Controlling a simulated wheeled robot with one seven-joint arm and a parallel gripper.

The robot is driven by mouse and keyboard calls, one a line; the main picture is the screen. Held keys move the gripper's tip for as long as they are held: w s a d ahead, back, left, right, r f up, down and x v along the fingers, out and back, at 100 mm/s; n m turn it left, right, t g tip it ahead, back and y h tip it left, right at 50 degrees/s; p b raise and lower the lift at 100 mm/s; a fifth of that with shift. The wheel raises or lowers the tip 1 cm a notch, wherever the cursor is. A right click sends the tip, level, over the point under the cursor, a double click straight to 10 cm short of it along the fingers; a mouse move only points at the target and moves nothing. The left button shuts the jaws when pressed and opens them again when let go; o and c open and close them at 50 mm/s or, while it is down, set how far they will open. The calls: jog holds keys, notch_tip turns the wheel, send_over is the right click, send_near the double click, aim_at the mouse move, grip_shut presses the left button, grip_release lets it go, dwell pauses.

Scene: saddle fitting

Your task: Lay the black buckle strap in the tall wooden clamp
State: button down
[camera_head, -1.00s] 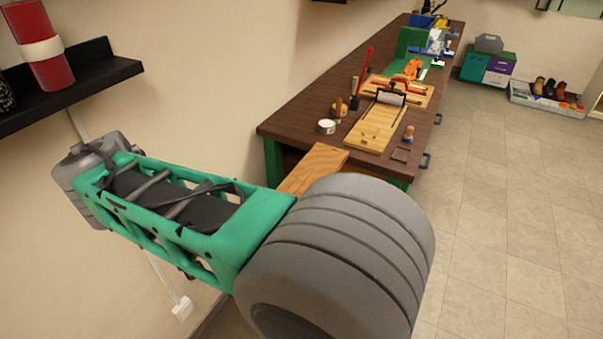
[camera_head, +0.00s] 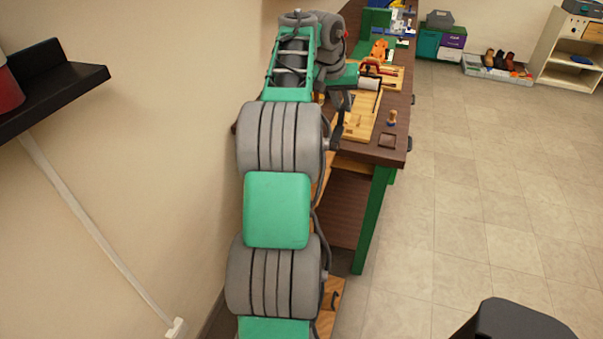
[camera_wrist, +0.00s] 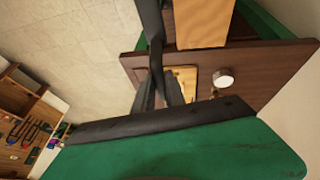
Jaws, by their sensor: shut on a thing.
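My gripper (camera_wrist: 158,82) points down over the near end of the workbench, its dark fingers shut on the black buckle strap (camera_wrist: 151,22). In the wrist view the strap runs from the fingers to the top edge. I cannot make out its buckle. In the head view my gripper (camera_head: 345,98) is small, dark and partly covered by my arm. A pale wooden piece (camera_wrist: 203,22) at the bench's near end may be the tall wooden clamp; I cannot see jaws on it. In the head view my arm hides most of that area.
The brown workbench (camera_head: 393,143) carries a pale wooden board (camera_head: 362,122), an orange item (camera_head: 379,50) and small tools. A white round tin (camera_wrist: 223,78) stands near the fingers. A black wall shelf (camera_head: 60,85) is at left.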

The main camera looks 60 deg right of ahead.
jog(key=w+a+f+b, duration=0.1)
jog(key=a+f, duration=0.2)
jog(key=a, duration=0.1)
jog(key=w+a+f+b, duration=0.1)
jog(key=a+f, duration=0.2)
jog(key=a, duration=0.1)
jog(key=w+a+f+b, duration=0.1)
jog(key=w+a+f, duration=0.1)
jog(key=a+f, duration=0.2)
jog(key=shift+a, duration=0.1)
notch_tip(320, 180, down, 3)
jog(key=shift+a+r, duration=0.1)
jog(key=c, duration=1.4)
grip_release()
